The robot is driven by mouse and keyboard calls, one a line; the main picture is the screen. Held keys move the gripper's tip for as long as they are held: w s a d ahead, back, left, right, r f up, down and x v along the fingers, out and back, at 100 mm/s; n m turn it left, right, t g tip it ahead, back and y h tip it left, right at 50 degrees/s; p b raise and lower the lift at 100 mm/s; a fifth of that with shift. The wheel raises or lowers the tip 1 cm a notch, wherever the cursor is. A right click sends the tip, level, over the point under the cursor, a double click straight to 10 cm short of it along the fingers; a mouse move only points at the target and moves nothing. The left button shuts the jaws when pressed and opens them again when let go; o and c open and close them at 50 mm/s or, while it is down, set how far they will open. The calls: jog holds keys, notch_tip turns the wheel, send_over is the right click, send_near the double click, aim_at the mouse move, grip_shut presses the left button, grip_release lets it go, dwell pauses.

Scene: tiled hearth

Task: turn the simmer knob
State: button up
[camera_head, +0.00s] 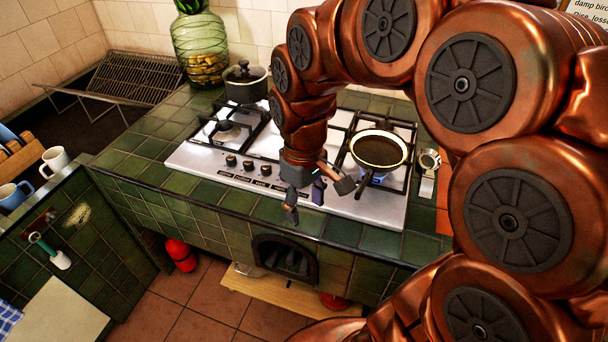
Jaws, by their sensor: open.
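The white gas hob (190,160) is set in the green tiled counter. No label is legible, so I cannot tell which is the simmer knob.
A pan of dark contents (379,151) sits over a blue flame, close to the right of my gripper. A lidded pot (245,84) stands at the back left. The counter front edge left of my gripper is clear.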

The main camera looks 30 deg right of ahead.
jog(key=w+d+f+n, duration=0.1)
jog(key=w+d+f, duration=0.2)
jog(key=w, duration=0.4)
jog(key=w+d+f+n, duration=0.1)
jog(key=w+d+f, duration=0.2)
jog(key=w, duration=0.4)
jog(key=w+d+f+n+t, duration=0.1)
jog(key=w+d+f, duration=0.2)
jog(key=w, duration=0.5)
jog(key=shift+d+f, duration=0.2)
jog(key=shift+d, duration=0.45)
jog(key=shift+w+d+f+n, duration=0.15)
jog(key=shift+f+n, duration=0.15)
jog(key=shift+f+p, duration=1.35)
jog(key=shift+f, duration=2.4)
jog(key=shift+c, duration=0.4)
grip_shut()
jog(key=shift+f+b, duration=0.1)
jog(key=shift+b, duration=0.35)
